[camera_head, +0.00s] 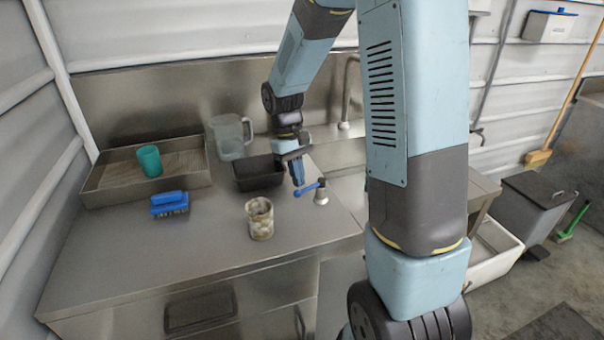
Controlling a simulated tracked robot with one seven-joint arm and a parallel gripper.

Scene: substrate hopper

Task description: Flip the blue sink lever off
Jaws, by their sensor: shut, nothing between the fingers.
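The blue sink lever (308,189) sticks out to the left from a short pale valve post (321,194) on the right part of the steel counter. It lies nearly level, with a round knob at its left end. My gripper (299,183) is shut and empty, pointing down just above and behind the knob. Its fingertips look very close to the lever; I cannot tell whether they touch it. The sink tap (346,95) rises behind, partly hidden by my arm, which also hides much of the sink.
A black bin (258,174) and a clear jug (229,136) stand left of my gripper. A mottled jar (260,218) stands in front. A blue brush (169,203) and a metal tray (104,178) with a teal cup (150,161) are farther left. The front counter is clear.

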